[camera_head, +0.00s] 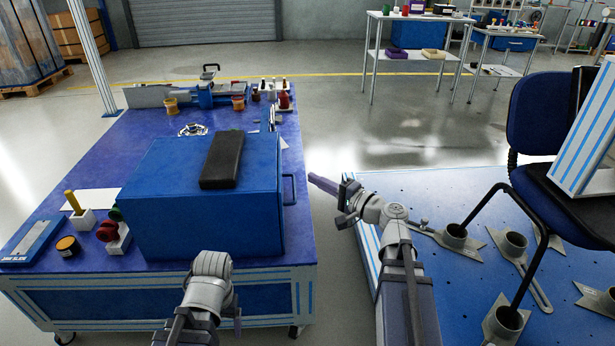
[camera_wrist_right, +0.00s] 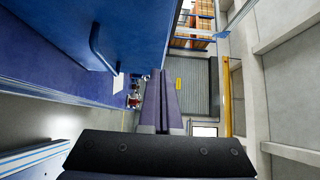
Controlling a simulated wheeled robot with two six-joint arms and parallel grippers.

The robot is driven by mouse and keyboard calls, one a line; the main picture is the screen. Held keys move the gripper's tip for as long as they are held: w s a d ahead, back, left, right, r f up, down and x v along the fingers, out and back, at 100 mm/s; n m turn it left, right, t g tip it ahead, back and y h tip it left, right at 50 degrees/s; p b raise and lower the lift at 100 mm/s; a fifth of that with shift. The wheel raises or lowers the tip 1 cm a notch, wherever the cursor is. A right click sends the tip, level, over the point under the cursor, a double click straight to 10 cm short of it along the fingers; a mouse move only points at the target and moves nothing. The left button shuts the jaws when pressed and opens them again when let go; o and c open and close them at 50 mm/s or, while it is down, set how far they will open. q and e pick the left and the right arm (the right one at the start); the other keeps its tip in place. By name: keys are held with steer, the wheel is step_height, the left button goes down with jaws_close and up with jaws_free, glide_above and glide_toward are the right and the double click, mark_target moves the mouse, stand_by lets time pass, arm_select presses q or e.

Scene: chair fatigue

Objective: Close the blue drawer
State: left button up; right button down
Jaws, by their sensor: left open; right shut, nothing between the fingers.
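The blue drawer unit (camera_head: 200,215) is a blue box on the blue workbench. Its handle (camera_head: 291,189) sticks out from its right side and also shows in the right wrist view (camera_wrist_right: 97,48). I cannot tell how far the drawer is pulled out. My right gripper (camera_head: 323,184) is shut and empty, just right of the handle and apart from it. Its closed fingers show in the right wrist view (camera_wrist_right: 161,103). My left gripper (camera_head: 237,319) is low in front of the bench, partly hidden by its own wrist, with its fingertips not clearly seen.
A black case (camera_head: 222,159) lies on the box. Small pots, tools and a vise (camera_head: 205,92) stand on the workbench (camera_head: 105,155). On the right, a blue platform (camera_head: 400,185) carries metal fixtures and a chair (camera_head: 540,115). A floor gap separates bench and platform.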

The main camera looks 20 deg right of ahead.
steer(key=v, duration=0.6)
steer(key=s+a+f+n+g+p, duration=0.1)
steer(key=s+a+f+n+g, duration=0.1)
steer(key=a+f+n+g, duration=0.45)
steer(key=s+a+f+n+g+p, duration=0.1)
steer(key=s+a+f+g, duration=0.2)
steer(key=a, duration=0.7)
steer(key=s+a+f+n+g+h+p, duration=0.2)
steer(key=s+a+f+n+g+h, duration=0.35)
steer(key=s+f+n+h, duration=0.35)
step_height(320, 180, up, 38)
steer(key=s+h+p, duration=0.1)
steer(key=p, duration=3.6)
steer(key=shift+s+d+m+g, duration=0.15)
steer(key=shift+d+m+g, duration=0.15)
steer(key=shift+m, duration=0.15)
